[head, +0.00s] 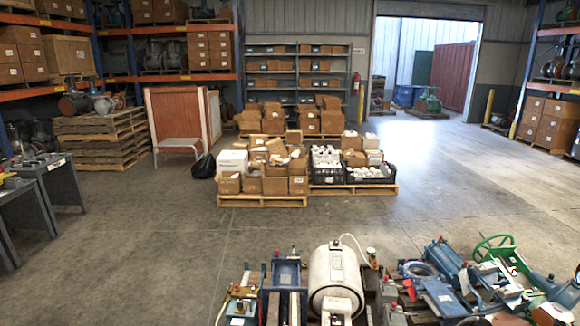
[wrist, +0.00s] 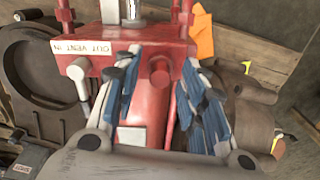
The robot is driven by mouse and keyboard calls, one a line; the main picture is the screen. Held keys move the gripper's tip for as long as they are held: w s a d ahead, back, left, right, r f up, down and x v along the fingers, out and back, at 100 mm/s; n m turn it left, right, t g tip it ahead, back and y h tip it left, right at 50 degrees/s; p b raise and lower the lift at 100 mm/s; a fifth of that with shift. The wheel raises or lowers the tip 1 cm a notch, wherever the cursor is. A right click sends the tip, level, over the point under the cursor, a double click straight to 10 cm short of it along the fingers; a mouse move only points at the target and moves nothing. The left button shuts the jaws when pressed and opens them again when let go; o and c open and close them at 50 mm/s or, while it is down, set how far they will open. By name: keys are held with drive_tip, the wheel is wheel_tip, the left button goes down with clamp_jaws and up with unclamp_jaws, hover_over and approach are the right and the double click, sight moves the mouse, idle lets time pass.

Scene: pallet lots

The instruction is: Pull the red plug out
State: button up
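A red block (wrist: 125,45) with a white label reading "OUT VENT IN" upside down fills the upper middle of the wrist view. A short round red stub (wrist: 160,71), which looks like the red plug, sticks out of its front face. My gripper (wrist: 161,88) is open, with one blue-padded finger to the left of the stub and one to the right. A gap shows between the stub and each finger. I cannot tell how deep the fingers reach beside it. I cannot make out the plug or my gripper in the head view.
In the wrist view, a pale side fitting (wrist: 79,68) projects left of the fingers, and a dark round flange (wrist: 35,75) lies farther left. In the head view, a white tank (head: 334,280) stands among crowded machine parts in front. Open floor (head: 130,240) lies beyond, left.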

drive_tip(key=shift+c, duration=0.5)
clamp_jaws()
drive_tip(key=shift+r, duration=0.15)
drive_tip(key=shift+r+p, duration=2.15)
drive_tip(key=shift+r, duration=0.75)
